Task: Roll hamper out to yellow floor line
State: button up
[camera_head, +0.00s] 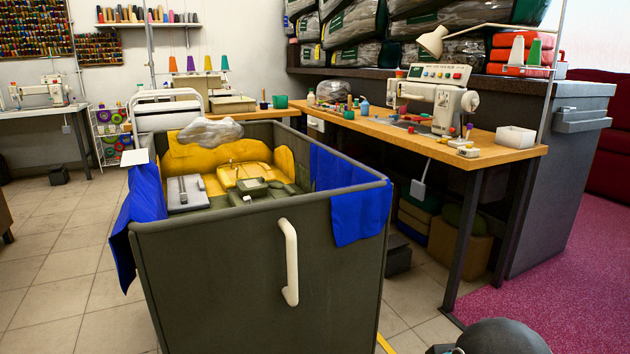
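The hamper (258,280) is a large dark grey open-topped bin in the middle of the view, close in front of me. A white vertical handle (289,262) is on its near face. Blue cloth hangs over its left and right rims. Yellow bundles (200,157) and grey items lie inside. A short piece of the yellow floor line (385,344) shows at the hamper's lower right; the rest is hidden or out of frame. The hamper's base and any wheels are out of view. My gripper is not in view.
A wooden sewing table (480,153) with a sewing machine (436,98) stands close to the hamper's right, its dark legs on the floor. Tiled floor (60,290) is open on the left. A pink carpet (570,290) lies at right. A dark rounded object (502,338) is at the bottom right.

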aim_at(303, 273)
jog(key=z, duration=1.4)
jog(key=k, duration=0.6)
jog(key=u, duration=1.65)
